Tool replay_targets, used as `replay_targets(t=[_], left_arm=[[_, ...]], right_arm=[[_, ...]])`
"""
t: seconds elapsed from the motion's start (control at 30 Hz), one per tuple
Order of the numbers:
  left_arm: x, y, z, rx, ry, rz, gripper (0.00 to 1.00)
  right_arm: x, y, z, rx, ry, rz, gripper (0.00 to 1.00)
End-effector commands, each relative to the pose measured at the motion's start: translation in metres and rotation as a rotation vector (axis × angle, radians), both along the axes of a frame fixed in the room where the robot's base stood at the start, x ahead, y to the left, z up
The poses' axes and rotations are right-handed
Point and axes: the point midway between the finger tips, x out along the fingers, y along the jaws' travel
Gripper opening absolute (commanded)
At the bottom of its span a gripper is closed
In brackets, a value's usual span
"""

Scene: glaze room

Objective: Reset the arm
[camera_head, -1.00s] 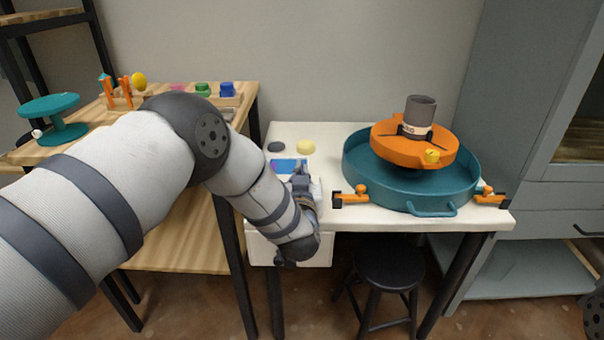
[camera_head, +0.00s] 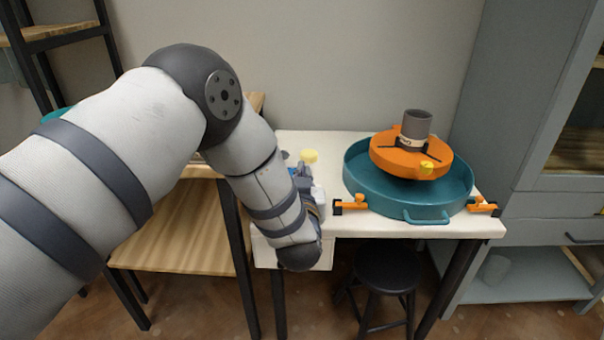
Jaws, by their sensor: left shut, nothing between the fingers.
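My left arm comes in from the left. Its elbow is raised, and the forearm slopes down to the wrist at the white table's front left edge. My left gripper (camera_head: 304,172) is beyond the wrist, low over the left part of the white table (camera_head: 335,150). It is shut and holds nothing. The forearm partly hides the gripper and what lies around it. My right gripper is not in view.
On the white table, a teal basin (camera_head: 408,200) holds an orange wheel (camera_head: 400,160) with a grey cylinder (camera_head: 416,124) on it. A yellow round piece (camera_head: 310,155) lies near my gripper. A black stool (camera_head: 385,265) stands below. A grey cabinet (camera_head: 510,110) is at right.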

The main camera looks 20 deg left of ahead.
Motion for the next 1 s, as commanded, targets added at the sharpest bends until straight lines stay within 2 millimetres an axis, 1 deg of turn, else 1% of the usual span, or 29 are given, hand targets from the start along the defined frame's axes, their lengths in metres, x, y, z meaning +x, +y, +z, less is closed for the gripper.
replay_targets(t=[0.03, 0.17, 0.57, 0.63, 0.67, 0.73, 0.77, 0.8, 0.87, 0.9, 0.97, 1.0], left_arm=[[-0.005, -0.002, 0.006, 0.001, -0.004, -0.001, 0.00], [-0.012, -0.003, 0.006, 0.001, -0.001, 0.000, 0.00], [-0.013, -0.004, 0.004, 0.001, 0.001, 0.000, 0.00], [-0.016, -0.003, -0.002, 0.001, 0.018, -0.006, 0.00], [-0.020, -0.003, -0.010, 0.000, 0.041, -0.012, 0.00], [-0.038, -0.002, -0.045, -0.006, 0.143, -0.046, 0.00], [-0.051, -0.001, -0.066, -0.011, 0.207, -0.065, 0.00], [-0.073, 0.001, -0.096, -0.021, 0.306, -0.091, 0.00], [-0.114, 0.005, -0.141, -0.040, 0.468, -0.130, 0.00], [-0.145, 0.007, -0.168, -0.054, 0.577, -0.152, 0.00], [-0.195, 0.012, -0.202, -0.080, 0.738, -0.174, 0.00], [-0.230, 0.016, -0.220, -0.098, 0.844, -0.186, 0.00]], right_arm=[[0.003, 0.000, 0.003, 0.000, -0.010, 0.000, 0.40], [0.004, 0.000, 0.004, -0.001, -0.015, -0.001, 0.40], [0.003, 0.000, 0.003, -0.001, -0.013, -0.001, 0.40], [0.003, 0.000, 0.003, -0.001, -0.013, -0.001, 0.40], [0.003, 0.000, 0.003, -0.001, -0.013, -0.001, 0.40], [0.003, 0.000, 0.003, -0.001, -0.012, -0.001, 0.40], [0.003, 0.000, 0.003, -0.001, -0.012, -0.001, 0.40], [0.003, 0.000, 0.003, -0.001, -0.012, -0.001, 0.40], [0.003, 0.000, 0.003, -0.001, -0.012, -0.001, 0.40], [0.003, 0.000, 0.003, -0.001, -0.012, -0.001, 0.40], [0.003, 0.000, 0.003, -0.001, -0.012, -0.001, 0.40], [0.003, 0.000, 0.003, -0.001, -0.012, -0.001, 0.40]])
